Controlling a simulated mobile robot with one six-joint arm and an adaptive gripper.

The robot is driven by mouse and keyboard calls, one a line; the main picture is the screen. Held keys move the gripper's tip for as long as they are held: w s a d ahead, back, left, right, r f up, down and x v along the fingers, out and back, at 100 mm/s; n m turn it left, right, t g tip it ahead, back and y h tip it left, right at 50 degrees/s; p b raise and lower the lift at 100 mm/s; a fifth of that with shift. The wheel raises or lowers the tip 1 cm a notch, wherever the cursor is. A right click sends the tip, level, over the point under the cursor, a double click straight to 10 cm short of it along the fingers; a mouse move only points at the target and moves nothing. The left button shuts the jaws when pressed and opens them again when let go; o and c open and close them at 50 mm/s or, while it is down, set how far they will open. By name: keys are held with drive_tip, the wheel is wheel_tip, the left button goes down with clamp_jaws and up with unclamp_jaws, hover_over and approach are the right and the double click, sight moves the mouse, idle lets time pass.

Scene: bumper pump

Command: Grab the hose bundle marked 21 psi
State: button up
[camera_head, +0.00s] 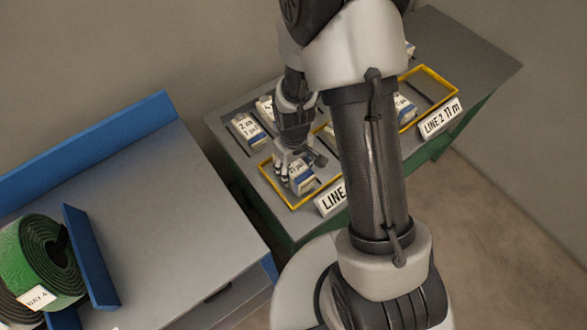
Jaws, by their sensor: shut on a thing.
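My gripper (290,163) reaches down over the near left yellow frame (293,205) on the grey-topped table at the back. It is shut on a small white-labelled bundle (301,178) that shows just below and to the right of the fingers. The label seems to end in "psi"; its number is too small to read surely. The bundle is inside the yellow frame, and I cannot tell whether it touches the table top. Another white-labelled bundle (247,128) lies in a dark recess behind and to the left, apart from the gripper.
My arm hides much of the table's middle. A second yellow frame (444,80) is at the right, behind a "LINE 2 11 m" sign (441,118). Another "LINE" sign (332,199) is partly hidden. At left, a grey bench (185,215) has blue boards and a green hose roll (32,255).

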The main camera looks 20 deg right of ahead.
drive_tip(key=c, duration=0.5)
drive_tip(key=shift+c, duration=0.4)
drive_tip(key=shift+r, duration=0.1)
